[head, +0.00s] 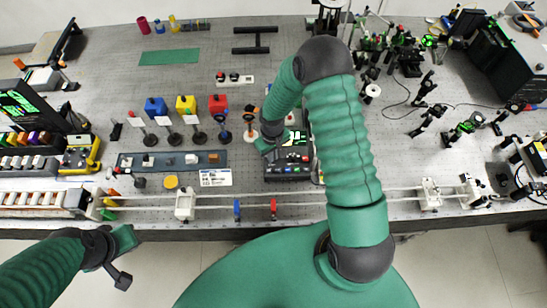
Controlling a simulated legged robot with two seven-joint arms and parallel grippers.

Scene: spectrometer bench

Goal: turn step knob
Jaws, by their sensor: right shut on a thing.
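A black control box (288,176) with a small lit display stands near the bench's front edge, left of my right forearm. A row of small coloured buttons runs along its front. My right gripper (271,144) is down at the box's left side, shut on a small part there, which looks to be the step knob. The fingers and wrist hide the knob itself, so its turn angle cannot be seen. My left gripper (120,262) is low at the left, in front of the bench edge and away from everything; its jaw opening is unclear.
Several post-mounted parts, including a blue block (155,107), stand left of the box. A rail (330,201) with sliding carriers runs along the front edge. Optics crowd the right side.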

